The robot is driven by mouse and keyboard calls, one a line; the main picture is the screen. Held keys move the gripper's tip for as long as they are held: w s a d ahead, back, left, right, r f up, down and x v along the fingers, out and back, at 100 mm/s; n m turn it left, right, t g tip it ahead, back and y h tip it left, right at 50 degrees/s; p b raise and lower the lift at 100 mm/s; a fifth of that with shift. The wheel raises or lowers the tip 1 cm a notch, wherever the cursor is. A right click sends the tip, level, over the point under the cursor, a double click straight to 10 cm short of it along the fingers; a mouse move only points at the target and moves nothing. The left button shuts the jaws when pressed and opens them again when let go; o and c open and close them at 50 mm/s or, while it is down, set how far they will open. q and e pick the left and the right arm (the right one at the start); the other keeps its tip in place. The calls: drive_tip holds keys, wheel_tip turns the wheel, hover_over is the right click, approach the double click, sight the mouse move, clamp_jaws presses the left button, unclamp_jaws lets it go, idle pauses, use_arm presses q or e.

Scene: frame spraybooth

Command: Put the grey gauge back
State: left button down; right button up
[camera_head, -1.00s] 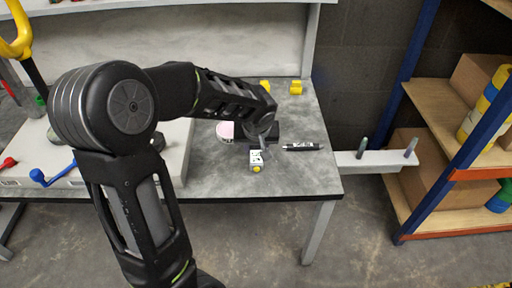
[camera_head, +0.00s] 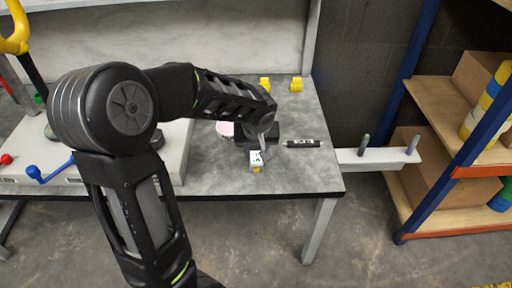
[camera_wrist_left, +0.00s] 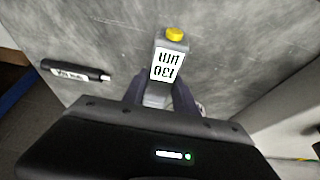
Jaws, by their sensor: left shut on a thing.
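The grey gauge (camera_head: 257,168) has a white printed face and a yellow cap. It is at the front part of the grey table, below my left gripper (camera_head: 263,149) in the head view. In the left wrist view the gauge (camera_wrist_left: 171,54) points away from me, with its near end between the two fingers of my left gripper (camera_wrist_left: 159,96). The gripper is shut on it. I cannot tell whether the gauge still touches the table. My right gripper is not in view.
A black marker (camera_head: 303,144) lies just right of the gripper. A white ledge with two upright pegs (camera_head: 375,159) extends past the table's right edge. A pinkish round item (camera_head: 224,129) is left of the gripper. Yellow pieces (camera_head: 296,84) stand at the back. Shelving (camera_head: 445,115) is at right.

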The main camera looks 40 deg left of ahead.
use_arm(q)
drive_tip(key=shift+f+b, duration=0.4)
drive_tip(key=shift+b, duration=0.05)
drive_tip(key=c, duration=0.9)
unclamp_jaws()
drive_tip(key=shift+r, duration=0.25)
drive_tip(key=p+v, duration=0.2)
drive_tip(key=v, duration=0.5)
drive_tip(key=shift+s+d+r, duration=0.15)
